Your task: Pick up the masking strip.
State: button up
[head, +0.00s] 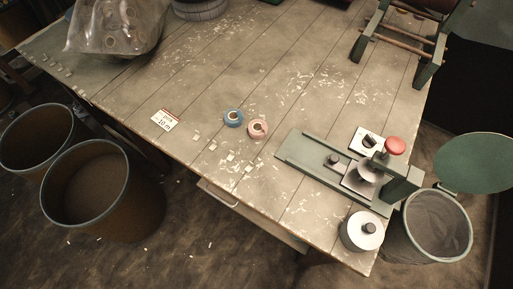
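Two small rolls of tape lie side by side near the middle of the wooden table (190,75). One is a blue roll (229,123). The other is a pinkish-beige roll (251,135), just right of the blue one and a little nearer the table's front edge. The pinkish one looks most like a masking strip, but I cannot read any label on either. My gripper is not in view, so I cannot see whether it is open or shut.
A green winding device (310,159) with a red knob (395,145) stands at the right. A white card (164,119) and several small pale pieces lie along the front edge. A clear bag (118,25) lies back left. Bins (100,190) stand on the floor.

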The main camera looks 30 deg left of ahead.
aim_at(231, 156)
jog(key=u, duration=1.05)
